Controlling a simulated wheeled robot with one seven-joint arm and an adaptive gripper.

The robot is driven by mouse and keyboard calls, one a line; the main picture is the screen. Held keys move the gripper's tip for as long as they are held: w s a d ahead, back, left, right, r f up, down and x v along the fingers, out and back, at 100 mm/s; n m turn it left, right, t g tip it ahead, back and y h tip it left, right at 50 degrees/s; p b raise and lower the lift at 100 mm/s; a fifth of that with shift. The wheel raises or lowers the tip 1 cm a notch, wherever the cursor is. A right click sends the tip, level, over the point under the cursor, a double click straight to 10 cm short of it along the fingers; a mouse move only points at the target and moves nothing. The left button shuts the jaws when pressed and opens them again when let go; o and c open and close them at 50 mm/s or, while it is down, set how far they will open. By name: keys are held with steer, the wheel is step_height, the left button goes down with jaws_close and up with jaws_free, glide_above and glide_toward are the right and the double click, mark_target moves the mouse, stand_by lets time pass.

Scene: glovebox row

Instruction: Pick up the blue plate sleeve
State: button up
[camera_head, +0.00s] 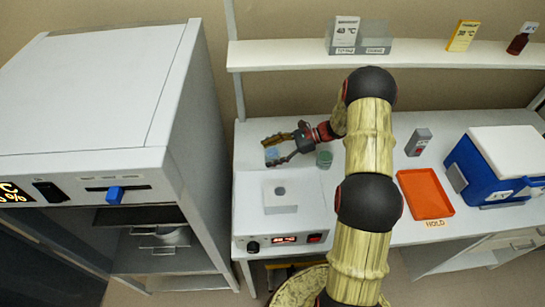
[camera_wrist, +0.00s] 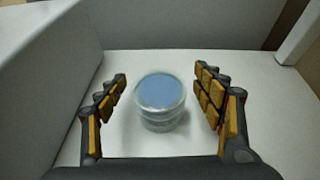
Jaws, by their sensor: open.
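The blue plate sleeve (camera_wrist: 160,92) is a short, round, clear stack with a blue top, standing upright on the white bench. In the wrist view it sits centred between the fingers of my gripper (camera_wrist: 161,82), with a gap on each side. In the head view the sleeve (camera_head: 271,154) is a small blue patch at the tips of my gripper (camera_head: 268,151), partly hidden by the fingers. My gripper is open and holds nothing.
A white heater unit (camera_head: 280,215) is in front, and a tall grey cabinet (camera_head: 190,130) is at left. An orange tray (camera_head: 425,192), a grey device (camera_head: 419,141) and a blue cooler (camera_head: 475,170) lie right.

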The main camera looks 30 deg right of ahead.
mark_target(262, 161)
steer(key=x, duration=0.3)
steer(key=shift+a+f, duration=0.15)
steer(key=shift+a, duration=0.05)
steer(key=c, duration=0.3)
steer(key=c, duration=1.2)
steer(key=shift+c, duration=0.3)
